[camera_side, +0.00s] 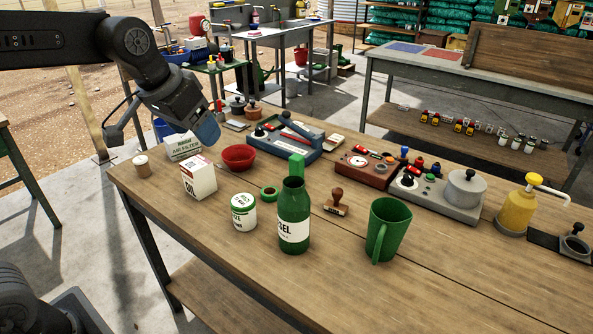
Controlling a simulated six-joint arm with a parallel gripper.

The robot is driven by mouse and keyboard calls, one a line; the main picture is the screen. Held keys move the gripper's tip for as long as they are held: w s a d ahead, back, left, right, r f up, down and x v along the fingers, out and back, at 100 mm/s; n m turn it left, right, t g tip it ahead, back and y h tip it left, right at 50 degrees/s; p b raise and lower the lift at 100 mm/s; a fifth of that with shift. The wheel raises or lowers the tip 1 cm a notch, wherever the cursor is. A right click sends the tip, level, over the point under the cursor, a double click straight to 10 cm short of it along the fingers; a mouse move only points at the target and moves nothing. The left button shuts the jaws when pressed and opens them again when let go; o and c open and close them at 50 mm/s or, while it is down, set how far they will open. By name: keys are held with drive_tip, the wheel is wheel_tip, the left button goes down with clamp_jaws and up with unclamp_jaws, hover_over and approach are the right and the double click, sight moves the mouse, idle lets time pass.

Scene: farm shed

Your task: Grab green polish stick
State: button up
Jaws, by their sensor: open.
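A green upright block (297,165), which looks like the green polish stick, shows just behind and above the neck of a green bottle (293,215) with a white label. Its lower part is hidden by the bottle. My gripper (206,128) is at the upper left, above the table's far left part near the red bowl and the air filter box. It is open, and I see nothing held in it. It is well to the left of the green block and apart from it.
Around the bottle on the wooden table (450,285) stand a green-labelled jar (243,212), a green tape ring (269,192), a wooden stamp (337,202) and a green mug (387,230). A white box (198,178), red bowl (238,157) and blue-grey device (287,140) stand further left and back. The front right is clear.

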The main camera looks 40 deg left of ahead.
drive_tip(key=w+a+f, duration=0.2)
drive_tip(key=w+f, duration=0.1)
drive_tip(key=w, duration=1.3)
approach(295, 158)
drive_tip(key=shift+g, duration=0.4)
drive_tip(key=x, duration=0.2)
drive_tip(key=w+x, duration=0.1)
drive_tip(key=x, duration=0.4)
drive_tip(key=shift+w+a+r, duration=0.15)
drive_tip(key=shift+w, duration=0.1)
drive_tip(key=x, duration=0.2)
drive_tip(key=s+x, duration=0.1)
drive_tip(key=x, duration=0.1)
drive_tip(key=shift+w, duration=0.1)
drive_tip(key=shift+x, duration=0.8)
drive_tip(key=shift+c, duration=0.3)
drive_tip(key=shift+r, duration=0.1)
drive_tip(key=c, duration=1)
